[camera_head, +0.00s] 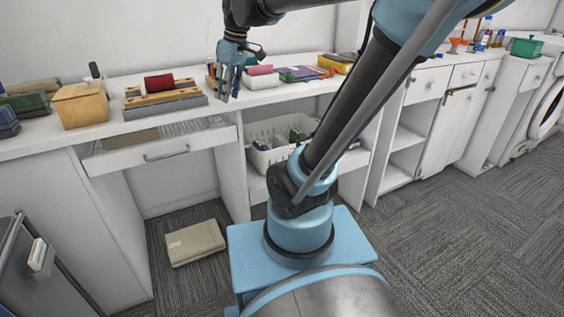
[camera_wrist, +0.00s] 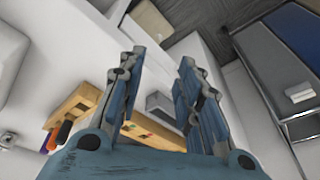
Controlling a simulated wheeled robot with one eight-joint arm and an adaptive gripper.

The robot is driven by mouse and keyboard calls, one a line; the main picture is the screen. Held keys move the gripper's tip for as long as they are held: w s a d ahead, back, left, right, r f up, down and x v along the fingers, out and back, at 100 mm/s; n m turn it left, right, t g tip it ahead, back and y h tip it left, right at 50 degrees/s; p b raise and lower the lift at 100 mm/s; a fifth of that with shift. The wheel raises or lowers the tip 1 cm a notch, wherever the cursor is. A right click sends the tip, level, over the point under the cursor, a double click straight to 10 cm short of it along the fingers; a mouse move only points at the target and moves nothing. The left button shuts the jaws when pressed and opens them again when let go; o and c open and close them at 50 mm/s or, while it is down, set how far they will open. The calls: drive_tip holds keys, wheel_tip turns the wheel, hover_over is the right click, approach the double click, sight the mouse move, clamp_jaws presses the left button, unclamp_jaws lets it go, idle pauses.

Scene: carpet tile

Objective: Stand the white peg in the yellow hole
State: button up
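My gripper (camera_head: 229,94) hangs over the white counter, pointing down near its front edge. In the wrist view my gripper (camera_wrist: 163,58) has its two blue fingers apart, with nothing held between them. A wooden piece (camera_wrist: 145,132) with small red and green marks lies partly behind the fingers in the wrist view; I cannot tell whether it has the yellow hole. In the head view a small wooden thing (camera_head: 210,76) is partly hidden beside my gripper. I cannot make out the white peg or the yellow hole in either view.
A red roll (camera_head: 158,82) on a wooden stand, a wooden box (camera_head: 81,105), a pink block (camera_head: 260,70) and a yellow box (camera_head: 335,63) stand on the counter. A drawer (camera_head: 150,152) is pulled out below. A white basket (camera_head: 270,158) sits on the shelf.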

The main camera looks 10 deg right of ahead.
drive_tip(key=s+d+f+m+h, duration=0.1)
drive_tip(key=s+d+f+m, duration=0.4)
drive_tip(key=s+d+f, duration=0.2)
drive_tip(key=s+d+f+m+h, duration=0.1)
drive_tip(key=s+d+f+m, duration=0.3)
drive_tip(key=s+d+f, duration=0.3)
wheel_tip(320, 180, down, 6)
drive_tip(key=shift+s+r+m+t+h, duration=0.25)
drive_tip(key=shift+s+m+t+h, duration=0.05)
drive_tip(key=shift+m, duration=0.1)
